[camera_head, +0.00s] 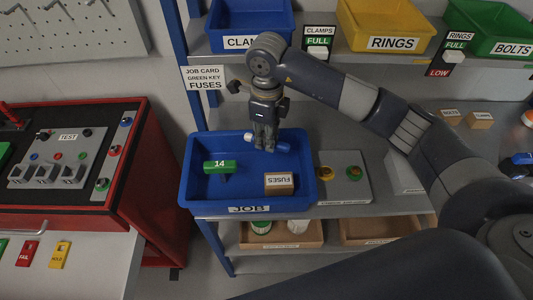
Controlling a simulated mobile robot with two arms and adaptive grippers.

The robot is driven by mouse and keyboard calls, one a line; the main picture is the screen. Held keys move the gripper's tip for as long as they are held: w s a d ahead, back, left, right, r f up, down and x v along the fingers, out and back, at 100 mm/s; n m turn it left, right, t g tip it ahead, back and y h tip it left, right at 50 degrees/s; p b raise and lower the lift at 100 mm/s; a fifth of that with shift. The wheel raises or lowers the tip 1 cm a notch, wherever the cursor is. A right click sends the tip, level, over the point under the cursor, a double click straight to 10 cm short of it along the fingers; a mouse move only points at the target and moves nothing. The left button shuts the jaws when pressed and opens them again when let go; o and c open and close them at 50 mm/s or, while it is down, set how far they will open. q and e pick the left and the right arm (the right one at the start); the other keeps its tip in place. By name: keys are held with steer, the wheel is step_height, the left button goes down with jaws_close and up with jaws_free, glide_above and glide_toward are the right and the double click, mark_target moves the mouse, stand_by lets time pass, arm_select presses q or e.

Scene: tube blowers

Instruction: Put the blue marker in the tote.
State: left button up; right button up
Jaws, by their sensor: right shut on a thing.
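The blue tote (189,188), labelled JOB, stands on the grey shelf. My right gripper (265,143) points down over the far right part of the tote. It is shut on the blue marker (281,147), which lies sideways across the fingertips, with a pale end showing on the left. The marker's middle is hidden by the fingers. I cannot tell how far it is above the tote floor. In the tote are a green key tagged 14 (219,167) and a small FUSES box (279,182). My left gripper is not in view.
A red test bench (120,170) stands at the left. Blue CLAMPS (250,22), yellow RINGS (390,24) and green BOLTS (492,28) bins sit on the upper shelf.

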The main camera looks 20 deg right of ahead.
glide_above(266, 164)
step_height(266, 164, down, 5)
steer(key=shift+r, duration=0.15)
step_height(266, 164, down, 4)
steer(key=shift+p, duration=0.6)
steer(key=shift+f, duration=0.25)
steer(key=o, duration=0.6)
steer(key=shift+r, duration=0.1)
steer(key=shift+d, duration=0.1)
